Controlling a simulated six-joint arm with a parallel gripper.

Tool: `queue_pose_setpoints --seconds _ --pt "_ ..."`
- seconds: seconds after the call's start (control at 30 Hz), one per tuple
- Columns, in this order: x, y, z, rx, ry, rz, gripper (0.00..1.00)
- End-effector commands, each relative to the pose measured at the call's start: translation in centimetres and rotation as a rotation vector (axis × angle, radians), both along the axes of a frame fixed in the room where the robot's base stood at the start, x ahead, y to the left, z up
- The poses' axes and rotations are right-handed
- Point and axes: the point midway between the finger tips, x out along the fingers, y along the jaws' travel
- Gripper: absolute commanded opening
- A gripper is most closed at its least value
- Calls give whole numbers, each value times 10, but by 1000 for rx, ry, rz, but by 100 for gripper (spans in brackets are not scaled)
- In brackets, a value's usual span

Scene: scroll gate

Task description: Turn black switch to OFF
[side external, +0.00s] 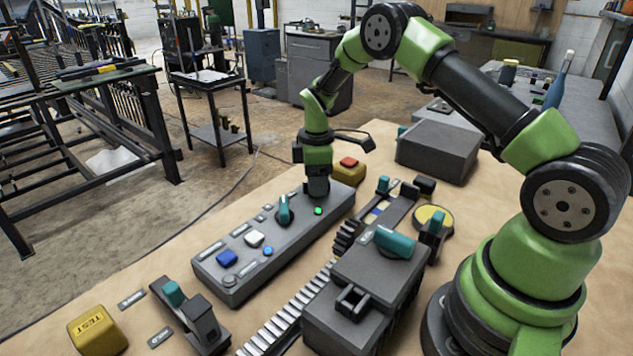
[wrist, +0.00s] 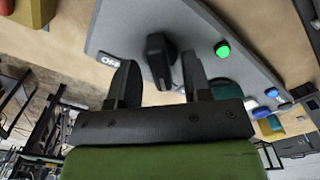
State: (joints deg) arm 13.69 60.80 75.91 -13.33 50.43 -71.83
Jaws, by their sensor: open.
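The black switch (wrist: 158,55) is a dark knob on the grey control panel (wrist: 190,22). An OFF label (wrist: 110,60) lies to its left in the wrist view. My gripper (wrist: 160,72) is open, with one finger on each side of the knob; I cannot tell whether either finger touches it. In the side view my gripper (side external: 317,190) points down at the far end of the panel (side external: 245,271), and the black switch is hidden behind it there.
A lit green lamp (side external: 318,211) and a teal knob (side external: 284,210) are close to my gripper on the panel. White (side external: 254,239) and blue (side external: 226,258) buttons are nearer. A yellow box with a red button (side external: 348,162) stands just behind. A toothed rack (side external: 290,312) runs alongside.

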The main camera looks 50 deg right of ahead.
Motion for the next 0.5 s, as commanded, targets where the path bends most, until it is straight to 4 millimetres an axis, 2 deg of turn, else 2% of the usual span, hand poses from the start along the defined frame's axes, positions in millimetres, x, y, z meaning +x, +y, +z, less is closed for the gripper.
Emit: queue_pose_setpoints --seconds 0.1,0.37,0.4,0.5 --pt "0 0 -7 0 0 0 45" --pt "0 0 -9 -1 -1 0 45" --pt "0 0 -9 -1 -1 0 40" --pt "0 0 -8 -1 -1 0 17"
